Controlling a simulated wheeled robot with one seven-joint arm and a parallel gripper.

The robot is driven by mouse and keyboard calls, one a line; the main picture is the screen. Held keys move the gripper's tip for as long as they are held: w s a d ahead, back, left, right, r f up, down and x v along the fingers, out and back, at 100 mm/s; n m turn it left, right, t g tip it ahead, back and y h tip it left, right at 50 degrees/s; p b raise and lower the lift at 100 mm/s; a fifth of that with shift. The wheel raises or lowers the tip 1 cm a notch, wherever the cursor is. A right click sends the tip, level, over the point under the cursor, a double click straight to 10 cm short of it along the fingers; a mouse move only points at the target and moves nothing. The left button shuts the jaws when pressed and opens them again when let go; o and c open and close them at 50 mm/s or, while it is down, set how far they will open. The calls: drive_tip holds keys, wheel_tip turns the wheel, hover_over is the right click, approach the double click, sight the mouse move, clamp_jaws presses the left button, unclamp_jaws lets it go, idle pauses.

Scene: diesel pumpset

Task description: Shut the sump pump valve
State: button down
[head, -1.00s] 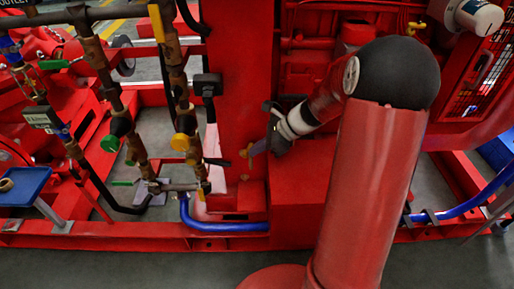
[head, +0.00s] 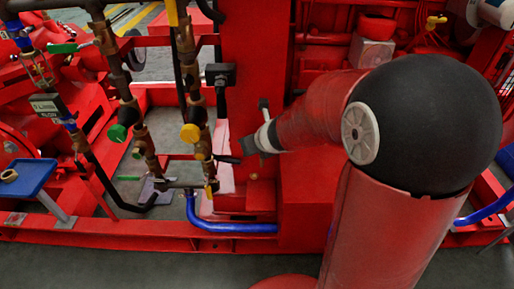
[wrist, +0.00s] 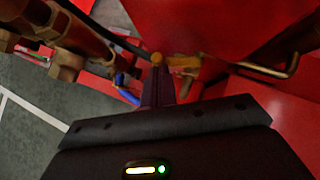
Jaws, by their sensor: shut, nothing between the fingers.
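No readable label marks the sump pump valve, so I cannot tell which valve it is. In the head view my gripper (head: 246,146) is beside a black lever (head: 228,159) at the right of the brass pipe; contact is unclear. That pipe carries a round yellow knob (head: 190,133) and a small yellow handle (head: 209,190) lower down. A green knob (head: 118,132) is on the pipe to the left.
A red upright panel (head: 252,60) stands behind my gripper. A blue hose (head: 230,227) runs low along the red base frame (head: 100,231). A blue tray (head: 24,178) stands at the left.

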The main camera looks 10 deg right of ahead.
drive_tip(key=shift+w+a+m, duration=0.1)
drive_tip(key=shift+m, duration=0.2)
drive_tip(key=shift+w+d, duration=0.35)
drive_tip(key=shift+d, duration=0.4)
